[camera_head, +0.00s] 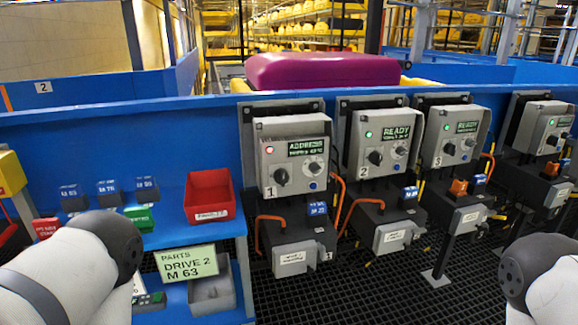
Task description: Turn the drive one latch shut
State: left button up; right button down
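The drive one station has a grey control box (292,160) marked 1, with a red light, a display reading "ADDRESS" and a black knob (280,177). Below it is a dark drive housing (285,215) with a blue module (317,209) on top and a light grey labelled cover (295,258) on its front. An orange bent piece (260,236) is at the housing's left side; whether it is the latch or a cable, I cannot tell. Parts of both my arms show at the lower left and lower right corners. Neither gripper is in view.
Drive two's box (385,142) and drive three's box (455,136) stand to the right with green lights and "READY" displays. A purple load (320,70) lies behind.

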aim_at(322, 248)
jog(key=i+l+z, duration=0.1)
jog(key=l, duration=0.35)
jog(key=i+l+z, duration=0.15)
jog(key=l, duration=0.35)
jog(key=l+z, duration=0.1)
jog(key=l, duration=0.35)
